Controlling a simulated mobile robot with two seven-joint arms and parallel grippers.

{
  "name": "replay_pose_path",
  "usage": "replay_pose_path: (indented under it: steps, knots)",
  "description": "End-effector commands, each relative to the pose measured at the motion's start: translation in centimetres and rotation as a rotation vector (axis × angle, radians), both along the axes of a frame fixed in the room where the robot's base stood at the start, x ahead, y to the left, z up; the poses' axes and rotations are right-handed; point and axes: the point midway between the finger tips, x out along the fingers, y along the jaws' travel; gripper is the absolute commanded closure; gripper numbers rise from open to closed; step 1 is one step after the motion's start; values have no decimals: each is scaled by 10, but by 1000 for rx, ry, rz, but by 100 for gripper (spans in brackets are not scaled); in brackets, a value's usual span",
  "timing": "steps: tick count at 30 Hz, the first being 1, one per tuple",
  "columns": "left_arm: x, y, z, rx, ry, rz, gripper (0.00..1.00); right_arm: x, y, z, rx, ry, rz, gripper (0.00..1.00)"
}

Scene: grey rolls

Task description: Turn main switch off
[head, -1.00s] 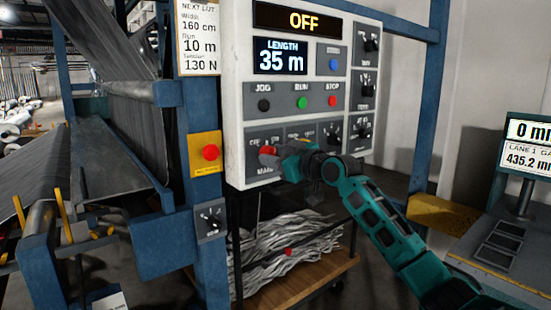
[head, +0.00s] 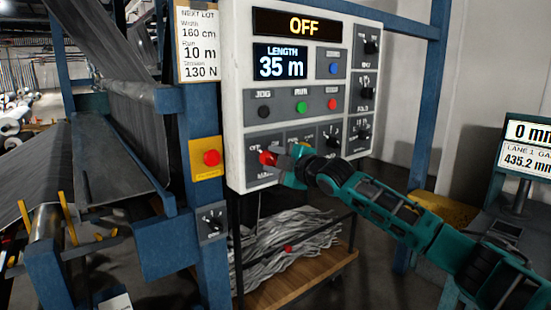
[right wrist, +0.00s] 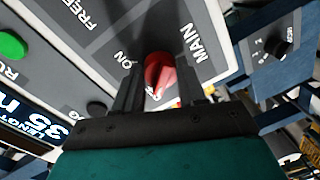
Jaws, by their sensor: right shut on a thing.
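The main switch is a red knob (head: 268,159) at the lower left of the white control panel (head: 237,110). In the right wrist view the red knob (right wrist: 159,76) sits on a grey plate marked MAIN and ON. My right gripper (head: 283,160) reaches it from the right in the head view. Its two dark fingers (right wrist: 158,92) stand on either side of the knob and are shut on it. The panel's top display (head: 304,26) reads OFF. My left gripper is not in view.
The panel also carries a length display (head: 280,61) reading 35 m, a green button (head: 301,107), and several dark knobs. A red button on a yellow plate (head: 206,170) is at the left. A cart with grey strips (head: 290,250) stands below.

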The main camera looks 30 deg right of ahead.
Motion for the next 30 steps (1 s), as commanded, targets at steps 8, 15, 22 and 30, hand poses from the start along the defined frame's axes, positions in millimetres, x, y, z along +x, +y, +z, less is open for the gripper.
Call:
replay_pose_path:
  steps: [8,15,22,30]
  knots:
    - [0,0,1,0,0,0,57,0,0,0,-84,-7,1,90]
    - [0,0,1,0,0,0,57,0,1,0,-99,-8,1,90]
    - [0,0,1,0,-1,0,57,0,1,0,-99,-8,1,90]
    - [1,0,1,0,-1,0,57,0,1,0,-97,-7,1,36]
